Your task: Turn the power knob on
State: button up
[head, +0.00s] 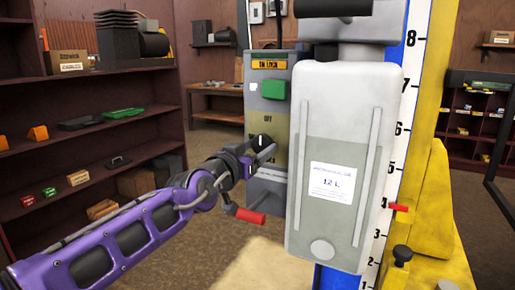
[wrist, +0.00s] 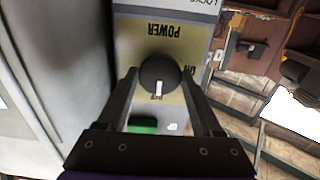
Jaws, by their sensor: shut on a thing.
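The power knob (head: 262,140) is a round black knob on the yellowish face of the grey control box (head: 284,130). In the wrist view the knob (wrist: 158,73) sits between the two fingers of my gripper (wrist: 159,78), which is shut on it. That view shows the panel upside down, with the word POWER above the knob. The knob's white pointer mark points down, towards a partly hidden label. An ON label lies to the right, partly behind a finger. In the head view my gripper (head: 262,150) reaches the knob from the left.
A green button (head: 275,89) is above the knob. A red-handled lever (head: 249,215) sticks out below. A large pale tank (head: 340,160) marked 12 L stands just right, beside a scaled post and yellow frame (head: 435,190). Dark shelves (head: 70,150) stand at left.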

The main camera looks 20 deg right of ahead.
jog(key=shift+r+n+p, duration=0.1)
jog(key=shift+n+p, duration=0.2)
jog(key=n+p, duration=0.2)
jog(key=n, duration=0.1)
jog(key=shift+r+p, duration=0.1)
jog(key=shift+p, duration=0.25)
jog(key=n+p, duration=0.4)
jog(key=n, duration=0.1)
jog(key=shift+p, duration=0.3)
jog(key=n+p, duration=0.2)
jog(key=n, duration=0.2)
jog(key=shift+n, duration=0.4)
jog(key=n, duration=0.4)
jog(key=shift+f+p, duration=0.25)
jog(key=shift+p, duration=0.1)
jog(key=shift+n, duration=0.3)
jog(key=o, duration=1.4)
jog(key=shift+c, duration=0.2)
